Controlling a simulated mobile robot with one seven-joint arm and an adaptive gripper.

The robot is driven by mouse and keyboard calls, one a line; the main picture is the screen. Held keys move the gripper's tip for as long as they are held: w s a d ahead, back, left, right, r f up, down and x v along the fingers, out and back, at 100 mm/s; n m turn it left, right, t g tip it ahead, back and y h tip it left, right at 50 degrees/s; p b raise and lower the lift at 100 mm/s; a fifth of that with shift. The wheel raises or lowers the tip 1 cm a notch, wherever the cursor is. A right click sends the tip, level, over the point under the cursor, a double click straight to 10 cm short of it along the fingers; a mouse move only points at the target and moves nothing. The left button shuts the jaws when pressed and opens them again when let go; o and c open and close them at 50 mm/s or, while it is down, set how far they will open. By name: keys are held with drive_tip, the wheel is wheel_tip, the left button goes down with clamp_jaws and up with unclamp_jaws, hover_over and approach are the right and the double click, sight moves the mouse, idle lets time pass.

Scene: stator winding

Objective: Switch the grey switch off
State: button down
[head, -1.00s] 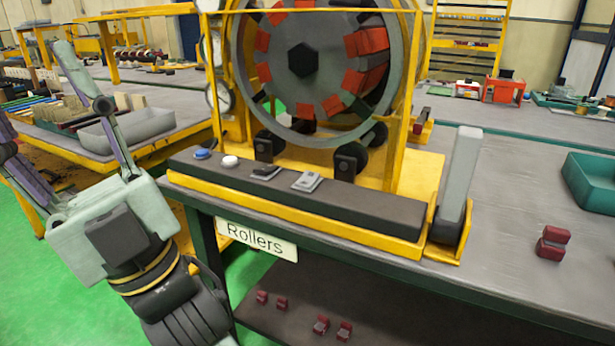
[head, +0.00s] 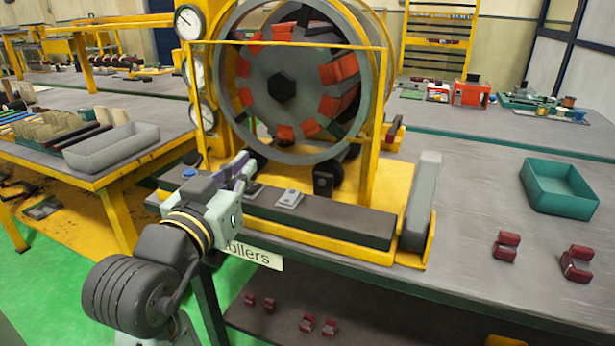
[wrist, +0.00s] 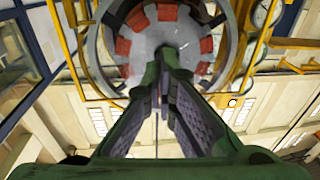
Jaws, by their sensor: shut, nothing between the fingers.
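A dark control bar (head: 335,218) runs along the front of the yellow machine. A small grey switch on a light plate (head: 289,198) sits on it, just right of my gripper. A second, darker switch (head: 254,188) lies close beside my fingertips, partly hidden. My gripper (head: 243,165) is shut and empty, over the left part of the bar; I cannot tell if it touches anything. In the wrist view my gripper (wrist: 165,62) shows its green fingers together, with the drum beyond. No switch shows there. The switch's on or off position is too small to tell.
A blue button (head: 189,172) is left of my gripper. A large grey lever (head: 420,200) stands at the bar's right end. The drum (head: 285,88) and yellow frame rise behind. A green tray (head: 560,185) and red parts (head: 506,246) lie on the right of the table.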

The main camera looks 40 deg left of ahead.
drive_tip(key=d+f+h, duration=0.1)
drive_tip(key=d+f+m+g+h, duration=0.1)
drive_tip(key=shift+w+d+f+h, duration=0.1)
drive_tip(key=shift+d+f+h, duration=0.1)
drive_tip(key=shift+f+h, duration=0.15)
drive_tip(key=p, duration=0.3)
hover_over(288, 200)
drive_tip(key=shift+s+f, duration=0.2)
drive_tip(key=shift+f, duration=0.25)
wheel_tip(288, 200, down, 3)
drive_tip(key=shift+w+r, duration=0.1)
drive_tip(key=shift+r, duration=0.1)
drive_tip(key=shift+w+f, duration=0.1)
drive_tip(key=shift+f, duration=0.7)
